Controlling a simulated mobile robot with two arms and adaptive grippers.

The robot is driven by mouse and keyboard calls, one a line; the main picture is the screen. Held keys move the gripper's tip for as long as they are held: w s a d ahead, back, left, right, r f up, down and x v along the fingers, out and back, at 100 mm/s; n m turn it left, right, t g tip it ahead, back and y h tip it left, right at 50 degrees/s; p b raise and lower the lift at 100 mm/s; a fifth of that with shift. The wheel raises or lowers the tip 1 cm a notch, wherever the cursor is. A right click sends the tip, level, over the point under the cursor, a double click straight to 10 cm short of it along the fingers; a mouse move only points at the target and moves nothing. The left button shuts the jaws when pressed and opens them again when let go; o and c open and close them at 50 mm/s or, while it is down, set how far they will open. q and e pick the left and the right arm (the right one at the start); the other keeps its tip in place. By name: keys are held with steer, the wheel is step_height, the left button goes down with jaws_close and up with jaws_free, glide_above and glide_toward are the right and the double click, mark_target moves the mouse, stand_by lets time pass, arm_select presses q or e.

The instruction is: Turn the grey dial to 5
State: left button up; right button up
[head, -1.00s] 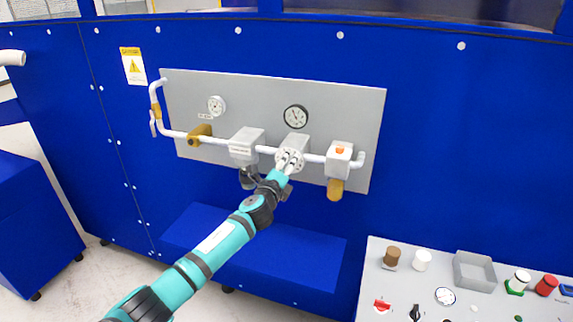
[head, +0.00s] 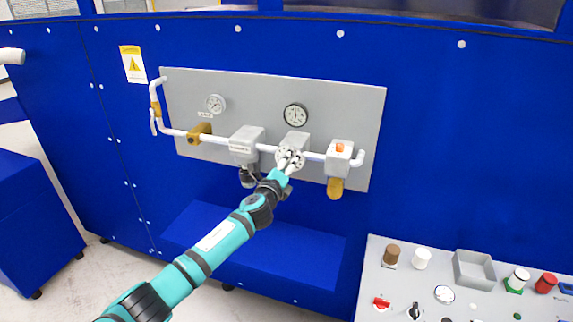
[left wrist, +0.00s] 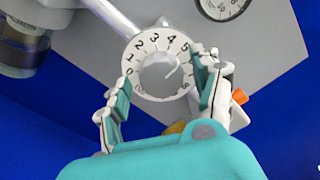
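The grey dial (head: 290,157) sits on the pipe under the right-hand gauge. In the left wrist view its round face (left wrist: 145,46) shows the numbers 0 to 5 along the left and top, and the pale line on the grey centre points to the upper right, near the 5. My left gripper (left wrist: 163,90) has its fingers on either side of the dial, apparently closed against its rim. The right finger hides part of the scale. In the head view the left gripper (head: 286,165) reaches up to the dial from below. My right gripper is not in view.
A round gauge (head: 295,115) is above the dial, and a smaller one (head: 215,104) is further left. A grey box (head: 246,144) and an orange-topped valve (head: 339,157) flank the dial. A control panel (head: 385,279) with buttons is at lower right.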

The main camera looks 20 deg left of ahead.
arm_select(q)
steer(key=shift+r, duration=0.1)
steer(key=s, duration=1.2)
steer(key=shift+a, duration=0.25)
steer(key=s+a+f+n+g+y+b, duration=0.1)
steer(key=s+a+f+n+g, duration=0.15)
steer(key=f, duration=0.85)
steer(key=s+a+f+n+g, duration=0.1)
steer(key=f+n+g, duration=0.15)
steer(key=f, duration=0.95)
steer(key=s+a+f+n+g+b, duration=0.1)
steer(key=s+f+n+g, duration=0.15)
steer(key=s+f, duration=0.65)
steer(key=s+a+f+n+g+b, duration=0.15)
steer(key=s+f+n, duration=0.25)
steer(key=f, duration=0.8)
steer(key=s+d+f+n+g, duration=0.1)
steer(key=s+f+n+g, duration=0.15)
steer(key=s+f, duration=0.65)
steer(key=s+d+f+n+g, duration=0.1)
steer(key=s+f+n+g, duration=0.15)
steer(key=s+f, duration=0.65)
steer(key=s+d+f+n+g, duration=0.1)
steer(key=s+f+n, duration=0.1)
steer(key=s, duration=1)
steer(key=s+d+f+n+g, duration=0.2)
steer(key=s+n, duration=0.1)
steer(key=s, duration=0.9)
steer(key=shift+d+b, duration=0.3)
steer(key=shift+b, duration=0.15)
